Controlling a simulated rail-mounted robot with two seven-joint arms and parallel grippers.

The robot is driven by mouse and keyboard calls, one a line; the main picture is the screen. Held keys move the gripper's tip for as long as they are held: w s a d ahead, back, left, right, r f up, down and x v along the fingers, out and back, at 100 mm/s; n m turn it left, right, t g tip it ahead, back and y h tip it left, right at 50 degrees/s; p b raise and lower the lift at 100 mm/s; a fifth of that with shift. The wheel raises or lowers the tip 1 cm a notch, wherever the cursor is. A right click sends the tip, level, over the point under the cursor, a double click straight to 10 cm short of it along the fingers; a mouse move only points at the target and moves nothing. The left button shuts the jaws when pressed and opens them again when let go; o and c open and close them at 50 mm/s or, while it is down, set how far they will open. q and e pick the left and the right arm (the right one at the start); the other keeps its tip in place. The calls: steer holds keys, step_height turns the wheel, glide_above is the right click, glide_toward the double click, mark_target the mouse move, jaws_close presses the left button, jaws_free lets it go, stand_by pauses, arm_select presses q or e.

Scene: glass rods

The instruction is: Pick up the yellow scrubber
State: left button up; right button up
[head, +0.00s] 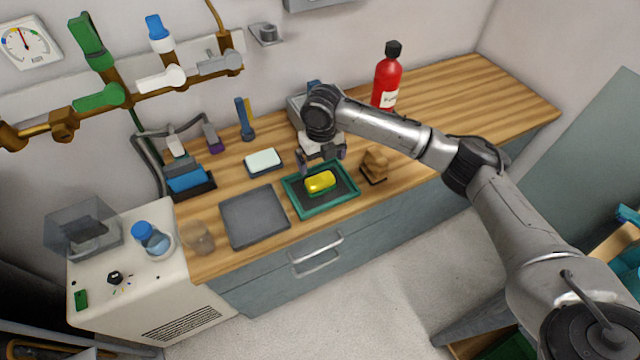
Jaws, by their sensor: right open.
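The yellow scrubber (320,181) lies in a green-rimmed tray (326,209) with a dark floor, on the wooden counter. My right gripper (322,165) points down just above and behind the scrubber, at the back edge of the tray. It is open, with its two fingers apart and nothing between them. I cannot tell the exact height of the fingertips over the scrubber. My left gripper is not in view.
A grey tray (254,221) is left of the green tray, and a brown block-like object (375,165) is right of it. A pale sponge-like block (263,160) sits behind. A red bottle (386,77) stands at the back. The counter's right end is clear.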

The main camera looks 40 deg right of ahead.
mark_target(320, 179)
step_height(320, 179, down, 5)
steer(key=shift+f+b, duration=0.1)
steer(key=shift+b, duration=0.25)
steer(key=shift+a+f+b, duration=0.15)
steer(key=shift+f+b, duration=0.5)
steer(key=shift+f, duration=1.9)
steer(key=c, duration=0.6)
